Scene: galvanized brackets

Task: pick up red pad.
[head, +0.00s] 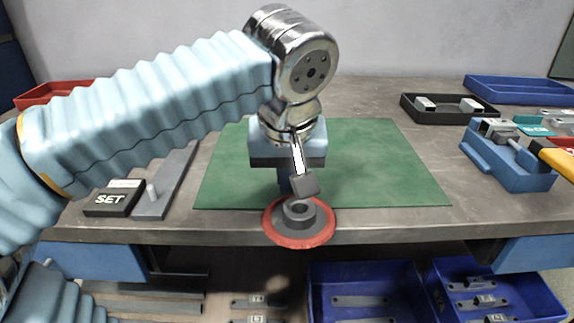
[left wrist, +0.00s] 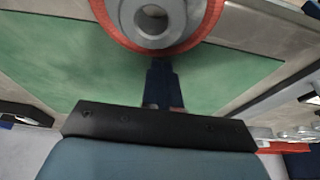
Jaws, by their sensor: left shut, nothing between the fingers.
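The red pad (head: 274,232) is a round red disc with a grey ringed hub on top. It lies at the front edge of the bench, by the near edge of the green mat (head: 385,170). In the left wrist view the pad (left wrist: 118,37) shows at the top, cut off by the frame, with its hub open in the middle. My left gripper (head: 285,187) is shut and empty, just behind the hub. Its dark blue fingers (left wrist: 160,80) point toward the pad's rim; I cannot tell if they touch it. My right gripper is not in view.
A black SET block (head: 108,201) and a grey plate with a peg (head: 168,180) lie left of the mat. A blue fixture (head: 510,165) and a black tray (head: 420,115) stand to the right. Blue bins (head: 365,275) sit below the front edge. The mat's right half is clear.

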